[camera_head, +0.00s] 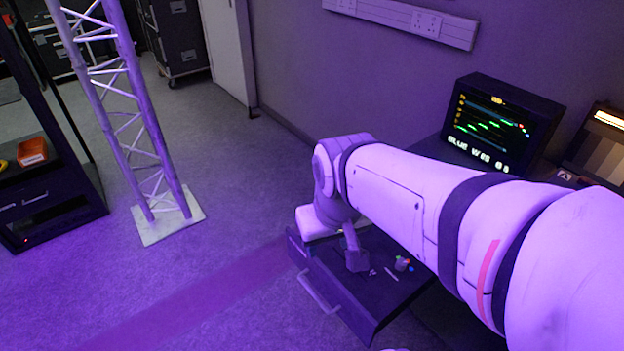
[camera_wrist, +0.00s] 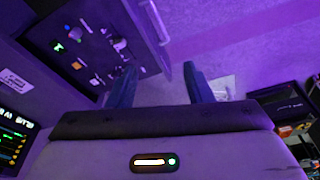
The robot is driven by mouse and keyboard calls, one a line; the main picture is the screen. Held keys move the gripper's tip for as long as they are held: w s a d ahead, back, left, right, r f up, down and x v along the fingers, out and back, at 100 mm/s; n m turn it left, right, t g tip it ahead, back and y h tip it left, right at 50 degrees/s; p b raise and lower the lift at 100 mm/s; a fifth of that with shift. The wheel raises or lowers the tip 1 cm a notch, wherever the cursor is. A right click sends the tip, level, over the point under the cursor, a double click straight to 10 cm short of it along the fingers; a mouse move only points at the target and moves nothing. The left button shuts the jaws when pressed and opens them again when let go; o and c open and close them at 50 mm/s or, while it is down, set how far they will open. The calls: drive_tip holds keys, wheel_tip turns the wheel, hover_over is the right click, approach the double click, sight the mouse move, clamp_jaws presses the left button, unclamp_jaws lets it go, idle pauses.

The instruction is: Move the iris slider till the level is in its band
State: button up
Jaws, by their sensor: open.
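A monitor (camera_head: 490,128) at the right of the head view shows green stepped traces and a line of text too small to read surely. Part of it shows at the left edge of the wrist view (camera_wrist: 14,135). I cannot pick out the iris slider for certain in either view. My gripper (camera_wrist: 160,67) is open, with two dark fingers apart and nothing seen between them. It is by the open drawer, whose front (camera_head: 335,290) shows below my arm. In the wrist view the drawer, with small coloured pieces, lies left of the fingers. My arm hides much of the desk.
A truss tower (camera_head: 125,110) stands on a pale base plate at left. A dark rack (camera_head: 40,190) holds an orange bin (camera_head: 32,151). A lit panel (camera_head: 600,150) sits right of the monitor. The floor between tower and drawer is clear.

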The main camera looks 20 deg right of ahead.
drive_tip(key=shift+o, duration=0.3)
drive_tip(key=w+d+f+n+g+b, duration=0.1)
drive_tip(key=w+d+f+b, duration=0.1)
drive_tip(key=w+d+f, duration=0.4)
wheel_tip(320, 180, down, 4)
drive_tip(key=shift+w+r+n+g, duration=0.3)
drive_tip(key=shift+w+n, duration=0.1)
drive_tip(key=shift+w, duration=0.75)
drive_tip(key=shift+n+g, duration=0.5)
drive_tip(key=shift+n, duration=0.4)
drive_tip(key=w+d+f, duration=0.1)
drive_tip(key=d+f, duration=0.1)
drive_tip(key=f, duration=0.1)
drive_tip(key=w+d+f+b, duration=0.1)
drive_tip(key=d+f, duration=0.1)
drive_tip(key=f, duration=0.1)
drive_tip(key=w+d+f, duration=0.1)
drive_tip(key=d+f, duration=0.1)
drive_tip(key=f, duration=0.1)
drive_tip(key=shift+w+d+f, duration=0.15)
drive_tip(key=shift+w+f, duration=0.05)
drive_tip(key=shift+w, duration=0.05)
wheel_tip(320, 180, down, 8)
drive_tip(key=shift+b, duration=0.6)
drive_tip(key=shift+c, duration=0.5)
clamp_jaws()
